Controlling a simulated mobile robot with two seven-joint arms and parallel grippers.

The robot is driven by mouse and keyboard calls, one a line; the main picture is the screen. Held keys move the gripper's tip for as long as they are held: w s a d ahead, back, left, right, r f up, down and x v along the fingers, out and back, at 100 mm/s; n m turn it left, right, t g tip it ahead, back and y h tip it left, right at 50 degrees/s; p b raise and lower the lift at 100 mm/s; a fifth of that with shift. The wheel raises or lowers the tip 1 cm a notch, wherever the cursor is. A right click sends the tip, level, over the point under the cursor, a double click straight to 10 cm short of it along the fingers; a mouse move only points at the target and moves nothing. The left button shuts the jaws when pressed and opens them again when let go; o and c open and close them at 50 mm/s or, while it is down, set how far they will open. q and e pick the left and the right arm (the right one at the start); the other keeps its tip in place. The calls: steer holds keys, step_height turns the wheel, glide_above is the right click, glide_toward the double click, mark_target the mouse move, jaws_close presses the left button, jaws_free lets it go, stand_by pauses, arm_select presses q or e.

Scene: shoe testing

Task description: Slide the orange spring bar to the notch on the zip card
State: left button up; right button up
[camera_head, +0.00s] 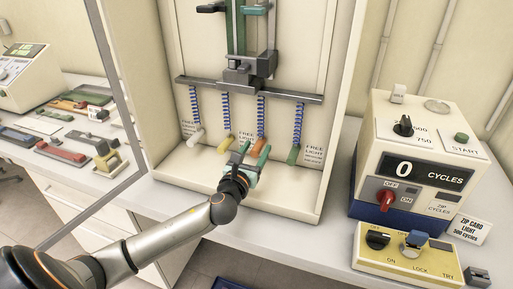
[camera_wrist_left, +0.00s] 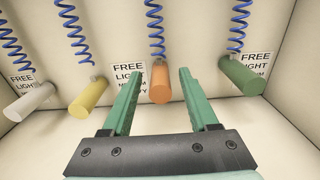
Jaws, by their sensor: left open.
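The orange spring bar (camera_head: 258,146) hangs from a blue coil spring in the open cabinet. It also shows in the left wrist view (camera_wrist_left: 160,83), between the two green fingers of my left gripper (camera_head: 250,153). The left gripper (camera_wrist_left: 159,74) is open, with a finger on each side of the bar and a visible gap to both. The zip card (camera_head: 470,228) is a small white card at the right, by the cycle counter, reading "ZIP CARD LIGHT 500 cycles".
White (camera_wrist_left: 29,102), yellow (camera_wrist_left: 89,98) and green (camera_wrist_left: 242,76) bars hang on springs beside the orange one. FREE LIGHT labels are on the back panel. The cycle counter (camera_head: 425,150) and a yellow switch box (camera_head: 400,258) stand at right. Tools lie on the left bench.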

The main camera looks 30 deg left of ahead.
arm_select(q)
steer(key=shift+w+a, duration=0.1)
steer(key=shift+w, duration=0.3)
jaws_close()
stand_by(1.3)
